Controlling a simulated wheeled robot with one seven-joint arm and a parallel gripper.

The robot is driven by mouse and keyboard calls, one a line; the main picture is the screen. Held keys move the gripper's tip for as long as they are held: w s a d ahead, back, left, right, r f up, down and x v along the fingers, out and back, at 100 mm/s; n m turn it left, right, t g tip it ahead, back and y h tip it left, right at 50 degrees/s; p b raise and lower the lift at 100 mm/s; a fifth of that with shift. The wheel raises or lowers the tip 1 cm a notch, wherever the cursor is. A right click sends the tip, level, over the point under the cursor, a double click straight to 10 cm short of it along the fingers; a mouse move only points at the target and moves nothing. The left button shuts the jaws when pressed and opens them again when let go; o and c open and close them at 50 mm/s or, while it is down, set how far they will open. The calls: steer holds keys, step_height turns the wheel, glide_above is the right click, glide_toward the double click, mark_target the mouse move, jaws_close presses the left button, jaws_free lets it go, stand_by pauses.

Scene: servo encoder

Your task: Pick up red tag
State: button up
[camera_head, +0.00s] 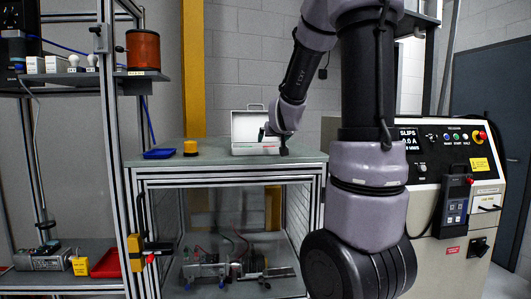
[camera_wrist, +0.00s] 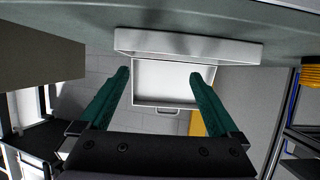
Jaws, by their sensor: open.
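I cannot clearly make out a red tag in either view. A small red mark (camera_head: 270,148) shows at the front of the open white case (camera_head: 245,125), too small to identify. The case stands on the workbench top with its lid raised. My gripper (camera_head: 273,143) is at the right part of the case, close above the bench. In the wrist view my gripper (camera_wrist: 160,76) has its two green fingers spread apart with nothing between them. The white case (camera_wrist: 175,82) appears beyond the fingertips, and its inside bottom is not visible.
The bench top (camera_head: 205,160) also bears a blue tray (camera_head: 158,154) and an orange-yellow roll (camera_head: 190,148). A shelf rack (camera_head: 105,75) stands at left, with a red bin (camera_head: 107,263) low down. A control cabinet (camera_head: 425,190) with a red label (camera_head: 453,250) stands at right.

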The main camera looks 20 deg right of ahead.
steer(key=x, duration=0.4)
steer(key=shift+w+d+f, duration=0.1)
steer(key=shift+w+f, duration=0.1)
steer(key=shift+w, duration=0.1)
steer(key=x, duration=0.5)
steer(key=shift+w+d+f, duration=0.15)
steer(key=shift+w+d, duration=0.05)
steer(key=shift+d, duration=0.15)
steer(key=shift+c, duration=0.3)
steer(key=c, duration=1.4)
